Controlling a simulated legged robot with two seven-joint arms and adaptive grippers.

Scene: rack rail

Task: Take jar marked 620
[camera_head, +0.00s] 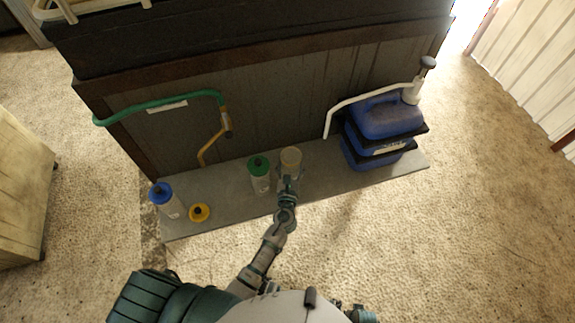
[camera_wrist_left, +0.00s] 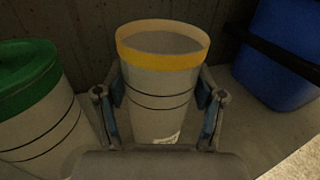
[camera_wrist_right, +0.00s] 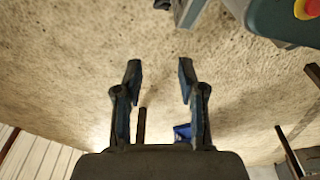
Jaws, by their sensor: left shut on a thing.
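A whitish open jar with a yellow rim (camera_wrist_left: 160,85) stands upright on the grey shelf, and it also shows in the head view (camera_head: 291,158). My left gripper (camera_wrist_left: 160,105) is shut on this jar, one finger on each side. Marks low on the jar are too small to read. A jar with a green lid (camera_head: 259,174) stands just left of it, and a jar with a blue lid (camera_head: 164,199) stands at the shelf's left end. A loose yellow lid (camera_head: 199,212) lies near it. My right gripper (camera_wrist_right: 158,75) is open and empty over the floor.
A blue canister with a pump (camera_head: 386,118) stands at the right of the grey shelf (camera_head: 225,205), held by black straps. A green hose (camera_head: 160,103) and a yellow pipe hang on the dark panel behind. The floor in front is clear.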

